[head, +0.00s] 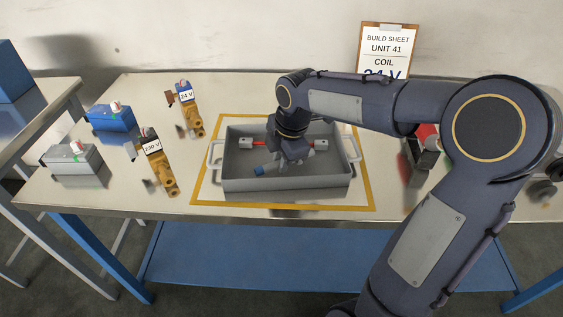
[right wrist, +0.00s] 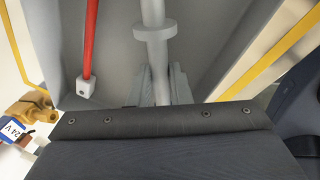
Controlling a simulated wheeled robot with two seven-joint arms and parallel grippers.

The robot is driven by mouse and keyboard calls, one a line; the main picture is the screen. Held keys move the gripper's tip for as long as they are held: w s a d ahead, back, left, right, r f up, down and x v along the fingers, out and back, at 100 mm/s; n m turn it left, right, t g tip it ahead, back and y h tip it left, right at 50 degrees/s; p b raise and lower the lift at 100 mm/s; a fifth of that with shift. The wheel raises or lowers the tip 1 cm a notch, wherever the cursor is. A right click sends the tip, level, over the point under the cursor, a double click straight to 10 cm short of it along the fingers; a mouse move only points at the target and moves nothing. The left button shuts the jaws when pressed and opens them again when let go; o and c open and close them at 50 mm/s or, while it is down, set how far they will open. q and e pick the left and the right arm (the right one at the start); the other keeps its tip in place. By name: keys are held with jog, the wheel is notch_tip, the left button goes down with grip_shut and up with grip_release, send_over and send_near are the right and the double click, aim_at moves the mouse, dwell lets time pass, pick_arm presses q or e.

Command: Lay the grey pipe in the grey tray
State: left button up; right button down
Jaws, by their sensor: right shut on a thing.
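The grey tray (head: 270,184) stands on the table inside a yellow outline, with a handle at each end. My right gripper (head: 290,158) reaches down into it and is shut on the grey pipe (head: 274,167). The pipe lies slantwise, low within the tray walls, with a blue end at the left. I cannot tell whether it touches the tray floor. In the right wrist view the pipe (right wrist: 154,55) has a round collar and runs between the fingers of the gripper (right wrist: 158,85). My left gripper is not in view.
A red rod (right wrist: 90,40) with white ends lies in the tray behind the pipe. Brass valves labelled 24 V (head: 190,115) and 230 V (head: 160,168), a blue box (head: 110,121) and a grey box (head: 72,162) stand at the left. A red-and-dark object (head: 426,140) is partly hidden by my arm.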

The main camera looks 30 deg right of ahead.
jog(key=shift+f, duration=0.4)
jog(key=shift+f, duration=0.1)
jog(key=c, duration=1.3)
grip_release()
jog(key=shift+c, duration=0.2)
jog(key=shift+r, duration=0.35)
jog(key=a+p+v, duration=0.1)
jog(key=p+v, duration=0.1)
jog(key=v, duration=0.9)
jog(key=s+a+f+m+t+y, duration=0.1)
jog(key=s+f+m, duration=0.3)
jog(key=s+m, duration=0.5)
jog(key=s+a+f+m+t+y, duration=0.2)
jog(key=s+a+f+m, duration=0.2)
jog(key=s+m, duration=0.6)
jog(key=shift+a+f, duration=0.2)
jog(key=shift+a, duration=0.1)
